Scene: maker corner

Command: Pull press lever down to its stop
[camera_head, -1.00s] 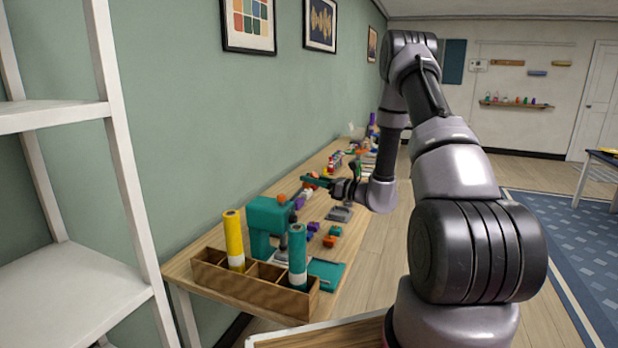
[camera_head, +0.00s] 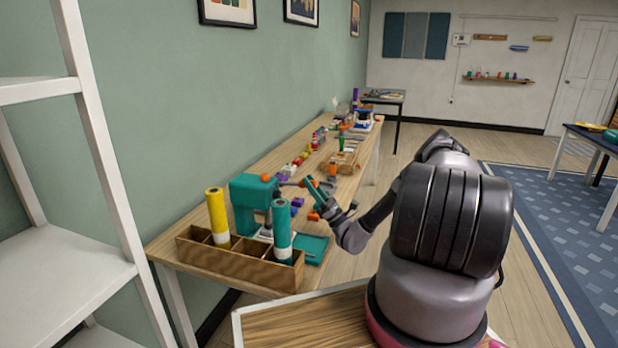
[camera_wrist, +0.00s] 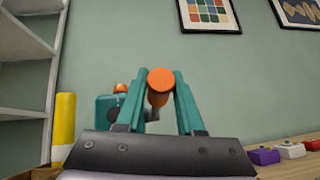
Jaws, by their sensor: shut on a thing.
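The teal press (camera_head: 250,200) stands near the front end of the long bench. It also shows behind my gripper in the wrist view (camera_wrist: 104,108). The press lever reaches out from its side towards my gripper. The lever's orange handle (camera_wrist: 160,79) lies between the teal fingers of my gripper (camera_wrist: 160,85) in the wrist view, and the gripper is shut on it. In the head view my gripper (camera_head: 313,186) is right of the press, tilted with its fingers up and left. My arm hides part of the bench's right side.
A wooden divided box (camera_head: 240,262) with a yellow roll (camera_head: 217,215) and a teal roll (camera_head: 282,228) stands in front of the press. Small coloured parts and a wooden tray (camera_head: 338,162) lie further along the bench. A white shelf (camera_head: 70,290) stands at left.

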